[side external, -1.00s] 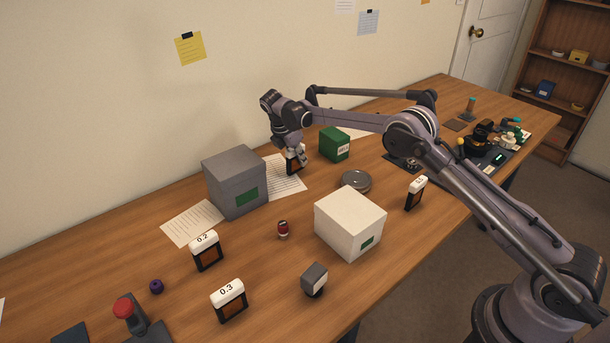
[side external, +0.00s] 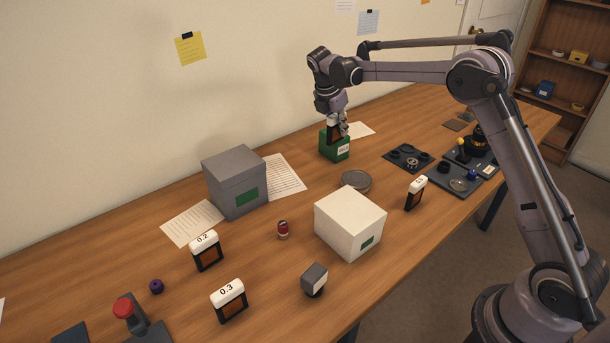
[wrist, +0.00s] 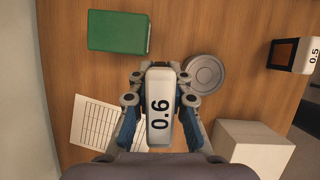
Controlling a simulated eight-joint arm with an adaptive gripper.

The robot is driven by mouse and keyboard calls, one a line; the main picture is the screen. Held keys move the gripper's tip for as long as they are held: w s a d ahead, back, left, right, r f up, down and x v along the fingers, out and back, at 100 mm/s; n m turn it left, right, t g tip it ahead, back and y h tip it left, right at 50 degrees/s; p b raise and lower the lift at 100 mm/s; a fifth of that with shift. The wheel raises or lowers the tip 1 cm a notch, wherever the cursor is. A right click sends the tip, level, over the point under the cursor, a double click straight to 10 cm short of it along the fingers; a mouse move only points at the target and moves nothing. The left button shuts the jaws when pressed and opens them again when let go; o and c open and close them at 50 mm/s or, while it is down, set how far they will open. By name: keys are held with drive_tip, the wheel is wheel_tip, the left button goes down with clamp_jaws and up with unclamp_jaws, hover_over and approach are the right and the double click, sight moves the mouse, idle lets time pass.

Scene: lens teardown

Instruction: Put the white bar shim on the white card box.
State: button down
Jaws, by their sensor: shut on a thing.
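My gripper (side external: 339,124) is shut on a shim (side external: 333,135) with a dark frame and an amber window. In the side view the held shim shows against the green box, above the table. The white card box (side external: 342,212) stands nearer the front edge, its top bare. It also shows at the lower right of the wrist view (wrist: 250,145), to the right of my gripper.
A green box (side external: 334,149) is close to the held shim. Other white-topped shims stand at 0.2 (side external: 206,250), 0.3 (side external: 229,299) and 0.5 (side external: 415,193).

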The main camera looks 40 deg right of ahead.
drive_tip(key=s+a+r+n, duration=0.2)
drive_tip(key=s+a+r, duration=0.1)
drive_tip(key=s+r, duration=0.75)
drive_tip(key=s+a+n+t, duration=0.1)
drive_tip(key=s+a+n, duration=0.15)
drive_tip(key=s, duration=1.35)
approach(356, 199)
drive_tip(key=shift+w+d+m, duration=0.25)
drive_tip(key=shift+d+m, duration=0.1)
drive_tip(key=shift+d, duration=0.65)
drive_tip(key=shift+f, duration=2)
drive_tip(key=shift+f, duration=0.1)
drive_tip(key=c, duration=1.7)
unclamp_jaws()
drive_tip(key=o, duration=0.4)
